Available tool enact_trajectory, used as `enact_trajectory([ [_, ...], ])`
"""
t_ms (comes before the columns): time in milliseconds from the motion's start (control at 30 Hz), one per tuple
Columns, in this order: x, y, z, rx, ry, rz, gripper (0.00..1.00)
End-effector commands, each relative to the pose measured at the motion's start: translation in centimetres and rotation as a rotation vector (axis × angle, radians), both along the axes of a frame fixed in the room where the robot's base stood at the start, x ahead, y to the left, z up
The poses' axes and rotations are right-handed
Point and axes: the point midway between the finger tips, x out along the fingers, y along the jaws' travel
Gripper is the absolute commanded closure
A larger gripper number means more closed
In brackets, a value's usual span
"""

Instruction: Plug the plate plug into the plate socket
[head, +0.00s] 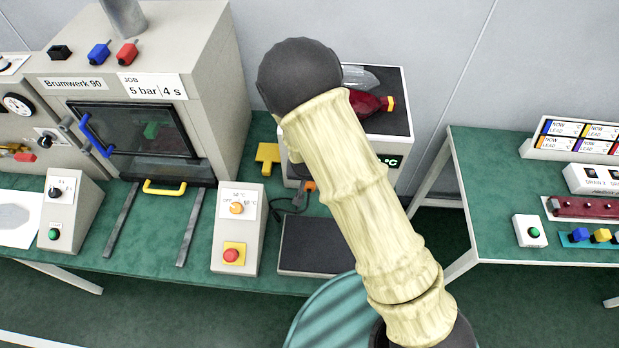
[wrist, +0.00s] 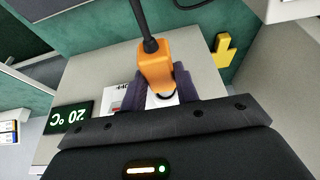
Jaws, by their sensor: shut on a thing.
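The orange plate plug (wrist: 156,66) with its black cable (wrist: 140,20) is between my gripper's two dark fingers (wrist: 158,88) in the wrist view. My gripper is shut on it. Beyond it is the pale front face of the heated-plate box (wrist: 98,75), with a display (wrist: 68,118) reading 20 °C. A dark round rim, apparently the plate socket (wrist: 166,96), shows partly on a white label just past the plug. I cannot tell whether the plug touches or enters it. In the head view a bit of orange plug (head: 309,186) shows beside my arm, which hides my gripper.
The box's dark top (head: 392,118) carries a dark red piece and a grey piece. A yellow T-shaped piece (head: 267,155) lies left of the box. A control box (head: 237,230) with a red button and a dark flat plate (head: 315,244) stand nearer.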

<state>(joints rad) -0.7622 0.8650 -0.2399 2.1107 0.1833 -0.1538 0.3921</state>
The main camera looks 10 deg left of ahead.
Motion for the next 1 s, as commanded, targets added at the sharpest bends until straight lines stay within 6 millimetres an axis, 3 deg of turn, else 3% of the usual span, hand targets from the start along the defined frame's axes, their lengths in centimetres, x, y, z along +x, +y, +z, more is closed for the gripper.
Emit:
enact_trajectory([
  [467,1.3,0.1,0.0,0.000,0.000,0.001,0.93],
  [1000,1.5,0.1,0.0,0.000,0.000,0.000,0.93],
])
